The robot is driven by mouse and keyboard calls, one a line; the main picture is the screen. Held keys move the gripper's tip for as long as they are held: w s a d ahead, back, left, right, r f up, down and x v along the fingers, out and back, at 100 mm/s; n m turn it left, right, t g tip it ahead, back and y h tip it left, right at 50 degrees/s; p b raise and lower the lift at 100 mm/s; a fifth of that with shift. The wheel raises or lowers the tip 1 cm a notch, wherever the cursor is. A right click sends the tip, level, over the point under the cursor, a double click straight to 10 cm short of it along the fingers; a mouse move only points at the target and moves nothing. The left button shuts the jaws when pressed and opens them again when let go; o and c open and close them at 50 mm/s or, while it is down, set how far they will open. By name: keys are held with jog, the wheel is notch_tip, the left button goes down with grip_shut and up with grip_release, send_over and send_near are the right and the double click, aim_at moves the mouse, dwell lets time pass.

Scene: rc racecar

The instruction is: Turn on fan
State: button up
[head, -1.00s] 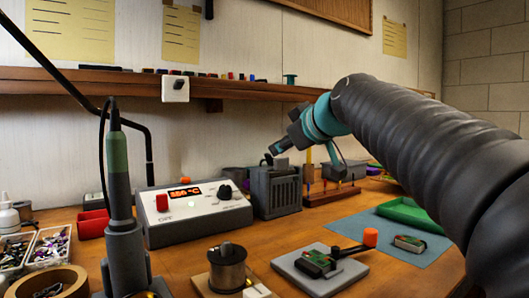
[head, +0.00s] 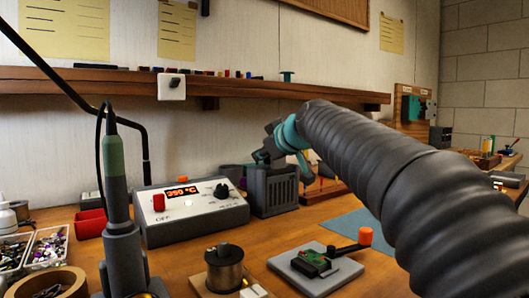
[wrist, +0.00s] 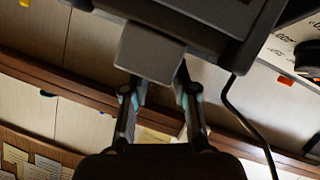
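The fan appears to be the dark grey slatted box (head: 272,192) on the bench, right of the white control unit in the head view. My gripper (head: 268,158) is low over its top, seen mostly from behind. In the wrist view the box (wrist: 200,12) fills the top edge, and a grey block (wrist: 150,52) on it, possibly its switch, covers my fingertips. My gripper's two fingers (wrist: 160,85) stand apart lower down and lean together toward the block. Whether the tips meet or touch the block is hidden.
The white control unit (head: 190,212) with a lit display stands left of the box. A soldering iron in its stand (head: 122,235), a wire spool (head: 224,268) and a circuit board on a grey pad (head: 312,265) are in front. A shelf (head: 190,85) runs behind.

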grip_shut()
jog(key=shift+d, duration=0.1)
jog(key=m, duration=0.1)
jog(key=w+d+m+g+y, duration=0.1)
jog(key=m, duration=0.1)
jog(key=shift+d+r+g+y, duration=0.15)
jog(key=shift+g+y, duration=0.15)
jog(key=shift+w+d+m+g+y, duration=0.25)
jog(key=shift+d+m+g+y, duration=0.1)
jog(key=shift+m+y, duration=0.4)
jog(key=shift+w+d+m+g+y, duration=0.25)
jog(key=shift+m+y, duration=0.3)
jog(key=shift+m, duration=0.4)
jog(key=shift+f, duration=0.2)
jog(key=shift+o, duration=2)
grip_release()
